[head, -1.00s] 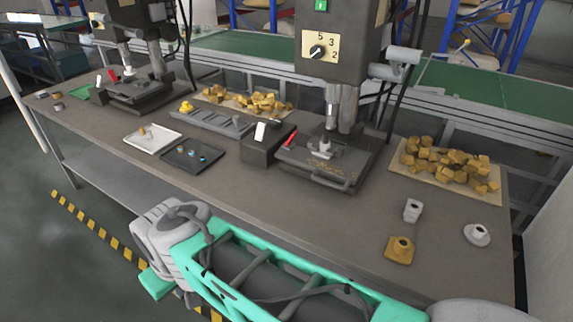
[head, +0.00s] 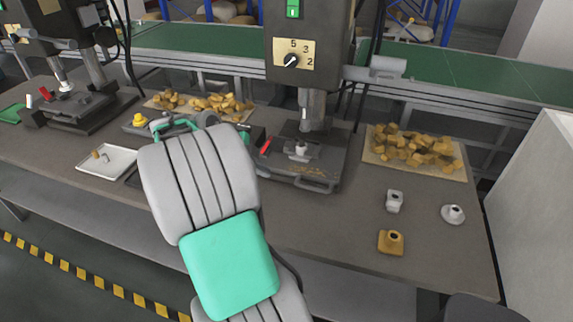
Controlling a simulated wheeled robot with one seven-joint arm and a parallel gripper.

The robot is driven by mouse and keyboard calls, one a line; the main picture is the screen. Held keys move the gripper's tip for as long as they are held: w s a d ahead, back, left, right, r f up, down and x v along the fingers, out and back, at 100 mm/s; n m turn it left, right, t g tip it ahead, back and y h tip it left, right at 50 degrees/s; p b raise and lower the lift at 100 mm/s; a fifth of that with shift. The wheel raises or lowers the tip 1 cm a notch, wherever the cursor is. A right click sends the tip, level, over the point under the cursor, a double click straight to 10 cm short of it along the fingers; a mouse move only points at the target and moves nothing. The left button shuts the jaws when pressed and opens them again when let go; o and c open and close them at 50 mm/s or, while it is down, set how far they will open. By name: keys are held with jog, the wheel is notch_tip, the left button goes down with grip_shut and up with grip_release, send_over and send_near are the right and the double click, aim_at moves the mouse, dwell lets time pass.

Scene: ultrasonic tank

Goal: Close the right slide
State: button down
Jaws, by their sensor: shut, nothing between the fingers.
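The slide's front end sticks out toward me, ahead of the spindle. A red lever (head: 265,147) is at its left.
A second press with its own slide (head: 80,107) stands at the left. A white tray (head: 120,160) lies left of my arm. Brass pieces (head: 415,145) fill a mat at right. A yellow block (head: 391,242) and two pale parts (head: 394,200) (head: 453,214) stand on the bench.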

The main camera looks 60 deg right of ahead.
jog(key=s+d+f+m+p, duration=0.1)
jog(key=s+d+f+p, duration=0.2)
jog(key=d+f, duration=0.4)
jog(key=d, duration=0.2)
jog(key=shift+s+d+f, duration=0.15)
jog(key=shift+d+f, duration=0.25)
jog(key=shift+d, duration=0.1)
